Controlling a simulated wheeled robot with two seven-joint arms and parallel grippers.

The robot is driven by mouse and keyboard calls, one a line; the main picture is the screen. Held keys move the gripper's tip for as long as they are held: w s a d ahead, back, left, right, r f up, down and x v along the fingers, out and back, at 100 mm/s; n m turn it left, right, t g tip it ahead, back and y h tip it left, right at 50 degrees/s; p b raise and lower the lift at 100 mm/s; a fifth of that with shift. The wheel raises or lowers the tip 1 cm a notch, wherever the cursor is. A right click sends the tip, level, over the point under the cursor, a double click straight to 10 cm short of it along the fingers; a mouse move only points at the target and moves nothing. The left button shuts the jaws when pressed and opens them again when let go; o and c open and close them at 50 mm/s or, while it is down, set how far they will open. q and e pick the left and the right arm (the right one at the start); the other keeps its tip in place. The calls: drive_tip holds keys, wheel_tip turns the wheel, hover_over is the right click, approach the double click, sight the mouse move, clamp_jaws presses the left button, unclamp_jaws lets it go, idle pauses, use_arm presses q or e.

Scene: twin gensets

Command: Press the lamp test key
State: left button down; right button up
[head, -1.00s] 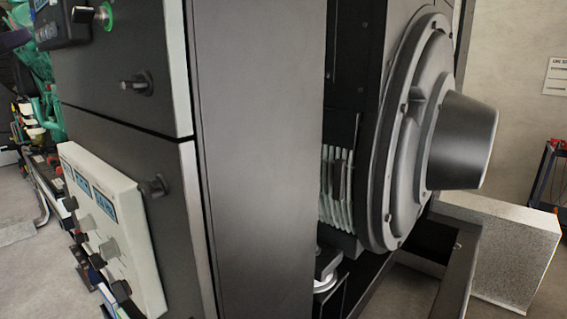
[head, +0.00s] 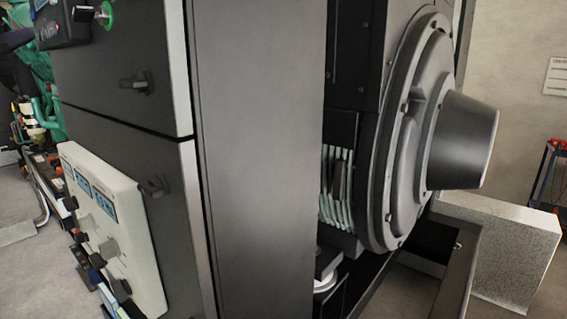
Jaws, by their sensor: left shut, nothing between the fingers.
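My left gripper (head: 87,14) is at the top left, dark and shut, with nothing seen between its fingers. Its tips are right beside a round button with a green ring (head: 106,14) on the dark cabinet (head: 110,60). I cannot tell whether the tips touch it. No label is readable, so I cannot tell whether this is the lamp test key. A cream control panel (head: 140,235) with blue displays and dark knobs is on the cabinet's lower left face. My right gripper is not in view.
Two dark latches, an upper one (head: 137,84) and a lower one (head: 154,187), stick out of the cabinet. A large round grey housing with a dark cone (head: 462,140) is at the right. A speckled block (head: 510,245) stands on the floor behind it.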

use_arm(q)
drive_tip(key=shift+s+a, duration=0.4)
drive_tip(key=shift+s, duration=0.1)
drive_tip(key=s+a+b, duration=0.1)
drive_tip(key=s+a, duration=0.2)
drive_tip(key=s, duration=0.1)
drive_tip(key=shift+s+a, duration=0.35)
drive_tip(key=shift+a, duration=0.05)
drive_tip(key=shift+f, duration=0.1)
idle(0.5)
